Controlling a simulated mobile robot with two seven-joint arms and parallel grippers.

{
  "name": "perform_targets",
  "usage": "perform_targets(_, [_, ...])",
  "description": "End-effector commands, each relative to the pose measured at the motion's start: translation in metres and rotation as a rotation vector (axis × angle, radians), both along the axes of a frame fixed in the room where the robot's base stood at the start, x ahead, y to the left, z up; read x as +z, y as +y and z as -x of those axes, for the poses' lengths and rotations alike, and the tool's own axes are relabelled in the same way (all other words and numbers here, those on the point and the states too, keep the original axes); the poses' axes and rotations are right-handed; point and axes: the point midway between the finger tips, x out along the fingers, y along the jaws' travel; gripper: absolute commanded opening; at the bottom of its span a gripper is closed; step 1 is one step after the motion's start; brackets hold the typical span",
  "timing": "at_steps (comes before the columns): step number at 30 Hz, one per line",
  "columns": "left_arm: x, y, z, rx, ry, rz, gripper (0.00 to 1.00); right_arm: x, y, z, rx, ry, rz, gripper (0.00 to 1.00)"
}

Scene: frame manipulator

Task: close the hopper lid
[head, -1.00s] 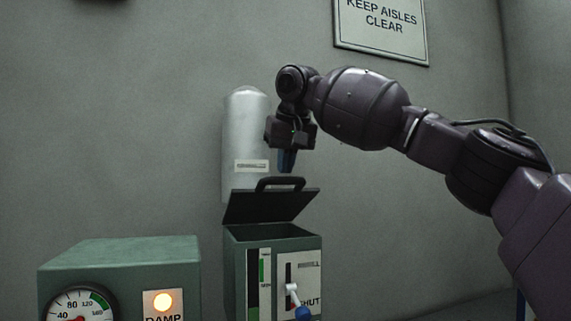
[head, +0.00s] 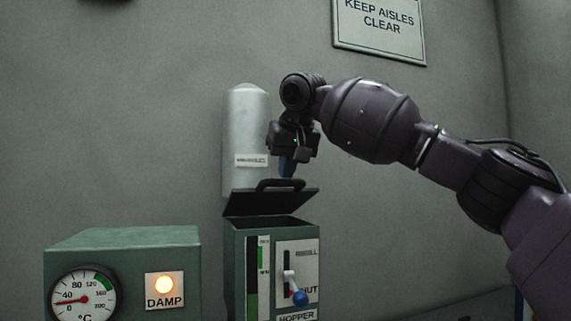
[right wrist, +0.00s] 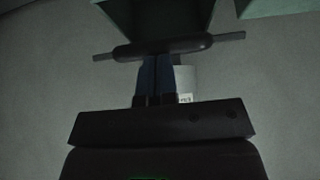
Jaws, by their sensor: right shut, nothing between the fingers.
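The hopper (head: 236,266) is a green box with an open top, a level gauge and a lever with a blue knob. Its dark lid (head: 268,205) is hinged part way open, tilted up at the back, with a black handle (head: 280,184) on top. My right gripper (head: 287,172) points down at the lid handle, its blue fingers shut with nothing between them. In the right wrist view the fingers (right wrist: 157,75) reach to the handle (right wrist: 165,47); I cannot tell whether they touch it. My left gripper is not in view.
A pale cylinder (head: 245,115) stands against the wall behind the hopper. A green box (head: 120,238) with a dial gauge (head: 82,295) and a lit DAMP lamp (head: 163,284) is at the left. A sign (head: 380,28) hangs on the wall.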

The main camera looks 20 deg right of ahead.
Motion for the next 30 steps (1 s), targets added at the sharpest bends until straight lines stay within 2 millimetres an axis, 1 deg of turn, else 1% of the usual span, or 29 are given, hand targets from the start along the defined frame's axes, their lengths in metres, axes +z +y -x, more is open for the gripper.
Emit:
perform_targets(1, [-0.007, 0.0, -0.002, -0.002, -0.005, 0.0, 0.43, -0.014, 0.0, 0.0, 0.003, -0.022, -0.001, 0.0])
perform_targets(15, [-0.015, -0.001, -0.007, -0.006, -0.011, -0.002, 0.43, -0.072, 0.0, 0.015, 0.003, -0.264, -0.009, 0.0])
perform_targets(22, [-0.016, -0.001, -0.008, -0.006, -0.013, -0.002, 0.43, -0.092, 0.0, 0.018, 0.001, -0.344, -0.012, 0.0])
perform_targets(30, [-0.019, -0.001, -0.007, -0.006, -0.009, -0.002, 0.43, -0.103, 0.0, 0.02, 0.001, -0.389, -0.014, 0.0])
